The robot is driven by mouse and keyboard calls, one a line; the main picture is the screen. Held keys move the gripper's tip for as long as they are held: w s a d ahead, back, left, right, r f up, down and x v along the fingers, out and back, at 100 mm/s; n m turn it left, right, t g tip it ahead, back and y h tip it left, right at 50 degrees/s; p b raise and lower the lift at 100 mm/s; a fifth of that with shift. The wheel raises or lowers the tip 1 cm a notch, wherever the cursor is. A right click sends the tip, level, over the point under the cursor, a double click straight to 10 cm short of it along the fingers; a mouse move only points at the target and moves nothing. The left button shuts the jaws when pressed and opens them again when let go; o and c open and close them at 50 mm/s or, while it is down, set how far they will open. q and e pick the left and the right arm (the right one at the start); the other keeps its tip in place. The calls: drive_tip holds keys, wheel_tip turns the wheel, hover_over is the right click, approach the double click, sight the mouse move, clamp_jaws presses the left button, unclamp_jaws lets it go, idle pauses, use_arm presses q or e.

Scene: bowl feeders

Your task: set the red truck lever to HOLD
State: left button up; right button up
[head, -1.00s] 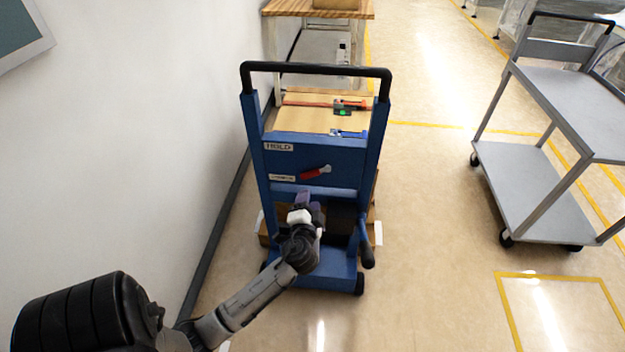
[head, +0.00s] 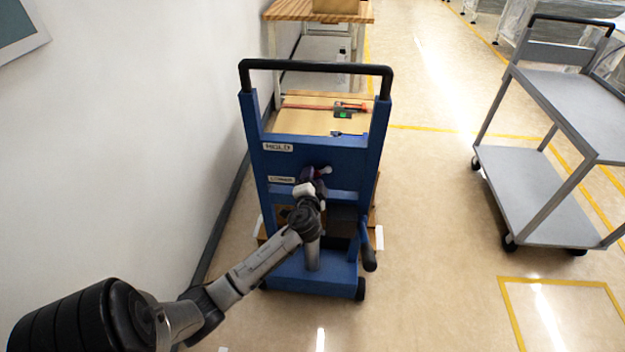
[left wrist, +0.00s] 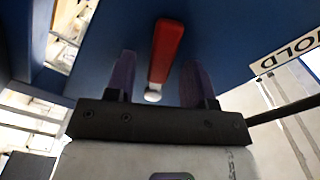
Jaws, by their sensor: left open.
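The blue hand truck (head: 345,155) stands upright beside the wall, its panel facing me. The red lever (left wrist: 165,50) shows in the left wrist view, between the finger lines and beyond the palm, with a pale end nearest the gripper. My left gripper (head: 313,174) is open at the lever, purple fingers either side; contact is unclear. My right gripper is not in view.
A second label (head: 281,180), hard to read, sits lower on the panel. The truck's black handle (head: 315,65) arches above. A grey cart (head: 540,190) stands at the right, with clear floor between. The wall (head: 130,150) is close on the left.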

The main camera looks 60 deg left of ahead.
use_arm(q)
drive_tip(key=shift+c, duration=0.3)
clamp_jaws()
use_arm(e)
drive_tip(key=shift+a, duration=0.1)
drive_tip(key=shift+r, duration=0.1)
